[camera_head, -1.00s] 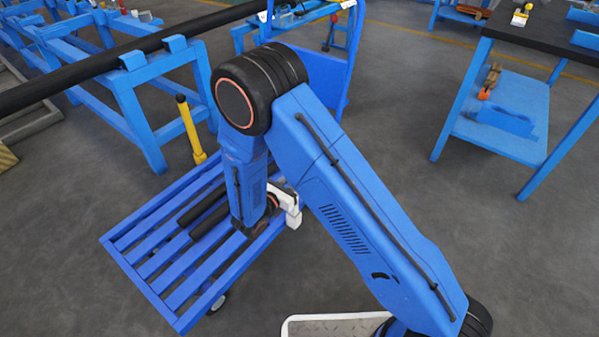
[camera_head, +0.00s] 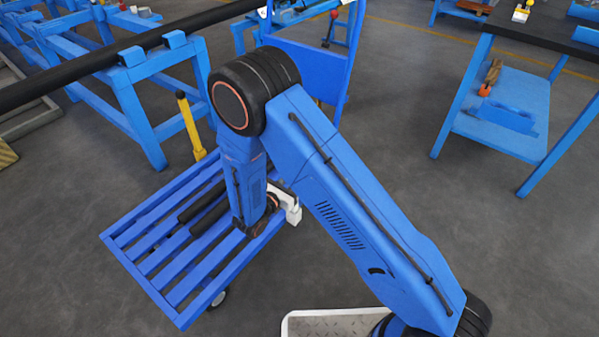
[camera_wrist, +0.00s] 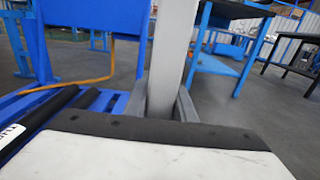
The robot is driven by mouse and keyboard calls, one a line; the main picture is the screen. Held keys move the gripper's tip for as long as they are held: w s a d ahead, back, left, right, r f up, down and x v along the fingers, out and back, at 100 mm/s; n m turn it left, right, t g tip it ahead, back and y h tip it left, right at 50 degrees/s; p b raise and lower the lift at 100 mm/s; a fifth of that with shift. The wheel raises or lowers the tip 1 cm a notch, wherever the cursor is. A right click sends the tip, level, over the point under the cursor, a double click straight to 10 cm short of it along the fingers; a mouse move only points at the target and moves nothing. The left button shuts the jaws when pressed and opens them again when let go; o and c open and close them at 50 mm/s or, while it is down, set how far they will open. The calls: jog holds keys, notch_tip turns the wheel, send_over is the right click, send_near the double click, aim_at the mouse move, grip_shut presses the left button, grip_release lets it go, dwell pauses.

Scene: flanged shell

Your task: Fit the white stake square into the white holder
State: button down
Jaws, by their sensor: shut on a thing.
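In the wrist view, my gripper (camera_wrist: 160,105) has its grey fingers closed on the two sides of a pale upright post, which I take as the white stake square (camera_wrist: 174,55). The post rises out of the top of the picture, and its lower end is hidden behind the white housing with a black edge in front. In the head view, my arm hangs over the blue cart and hides the jaws and the post. A white part (camera_head: 292,213) shows beside my wrist, seemingly my gripper's housing. I cannot make out the white holder in either view.
The blue slatted cart (camera_head: 150,262) lies below, with black bars (camera_head: 203,212) on it and an upright blue end panel (camera_head: 318,62) behind. A yellow post (camera_head: 190,125) stands left of it. A blue bench (camera_head: 505,95) is at right. Grey floor between is clear.

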jog(key=shift+f, duration=0.35)
jog(key=c, duration=1.4)
grip_release()
jog(key=v, duration=1.7)
jog(key=shift+s, duration=0.2)
jog(key=shift+a, duration=0.15)
